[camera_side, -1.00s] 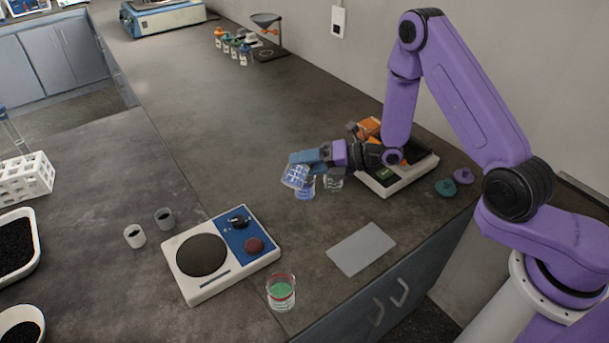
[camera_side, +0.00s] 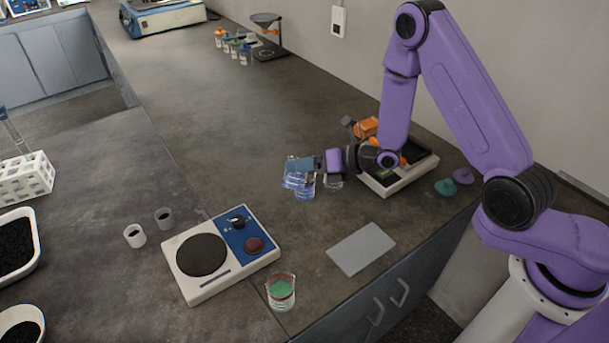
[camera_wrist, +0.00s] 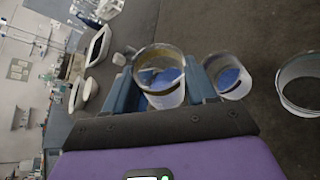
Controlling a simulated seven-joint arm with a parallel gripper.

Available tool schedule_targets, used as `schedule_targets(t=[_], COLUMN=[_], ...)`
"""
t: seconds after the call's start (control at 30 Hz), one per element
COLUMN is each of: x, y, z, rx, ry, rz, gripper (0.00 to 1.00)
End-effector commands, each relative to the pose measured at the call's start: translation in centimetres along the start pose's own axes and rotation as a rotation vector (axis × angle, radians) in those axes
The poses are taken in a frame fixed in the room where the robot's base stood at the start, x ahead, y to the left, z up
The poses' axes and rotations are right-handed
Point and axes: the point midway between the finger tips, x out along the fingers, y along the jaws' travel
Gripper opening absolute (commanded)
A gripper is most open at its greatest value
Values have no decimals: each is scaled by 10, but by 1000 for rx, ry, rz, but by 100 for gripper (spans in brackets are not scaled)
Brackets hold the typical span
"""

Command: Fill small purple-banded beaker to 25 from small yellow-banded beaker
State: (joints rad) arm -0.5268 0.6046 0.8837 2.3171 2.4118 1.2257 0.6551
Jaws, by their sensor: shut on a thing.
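My gripper (camera_side: 301,165) is shut on a small clear beaker (camera_wrist: 162,85) with blue contents. A yellowish band shows through its wall in the wrist view, so I take it as the yellow-banded beaker. In the side view the held beaker (camera_side: 291,181) looks close to upright, beside and partly in front of another small beaker (camera_side: 306,191). That second beaker also holds blue material and shows right of the fingers in the wrist view (camera_wrist: 232,80). I take it as the purple-banded one, but its band colour and fill level cannot be read.
An empty-looking clear beaker (camera_side: 333,182) stands just right of the pair. A balance (camera_side: 385,185) is behind my wrist. A hotplate-like device (camera_side: 205,285), a red-banded beaker with green contents (camera_side: 281,300) and a grey plate (camera_side: 361,249) lie nearer.

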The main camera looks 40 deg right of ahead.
Motion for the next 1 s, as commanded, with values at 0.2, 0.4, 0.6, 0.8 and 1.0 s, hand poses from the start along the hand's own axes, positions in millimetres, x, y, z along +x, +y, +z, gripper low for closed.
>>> schedule_targets(t=[0.2, 0.4, 0.6, 0.8, 1.0], x=[1, 4, 11, 21, 30], y=[3, 9, 10, 6, 1], z=[-3, -11, -30, -51, -73], rx=[-39, -109, -225, -331, -428], ry=[-8, -16, -30, -47, -60], rz=[-14, -43, -92, -136, -176], gripper=[23, 23, 23, 23, 23])
